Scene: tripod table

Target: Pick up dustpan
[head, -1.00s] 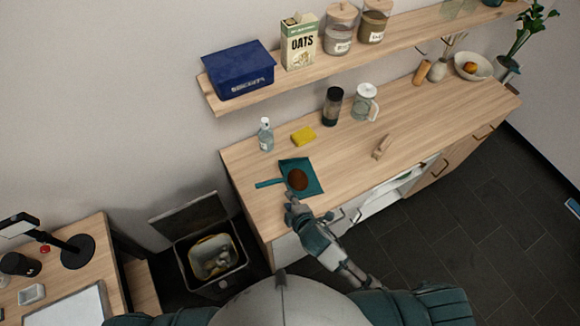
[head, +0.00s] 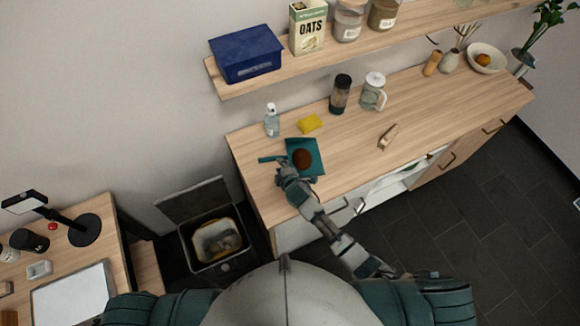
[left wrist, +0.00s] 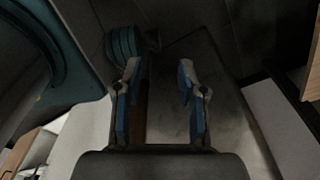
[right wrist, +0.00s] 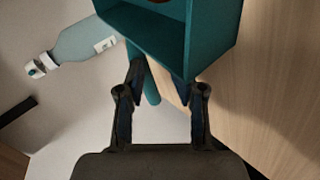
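The teal dustpan (head: 312,165) lies on the wooden counter near its left end, with a round brown thing (head: 302,159) in it. Its handle (head: 270,159) points left in the head view. My right gripper (head: 282,172) is just in front of the dustpan, near the handle. In the right wrist view the dustpan (right wrist: 180,40) is just beyond the fingertips, and its handle (right wrist: 150,84) shows between the open fingers (right wrist: 163,88). I cannot tell whether they touch it. My left gripper (left wrist: 160,75) is open and empty, away from the counter.
A clear bottle (head: 271,121) and a yellow sponge (head: 310,123) stand behind the dustpan. A wooden clip-like piece (head: 388,137) lies to the right. An open bin (head: 216,240) is on the floor left of the counter. The counter's middle (head: 430,115) is mostly free.

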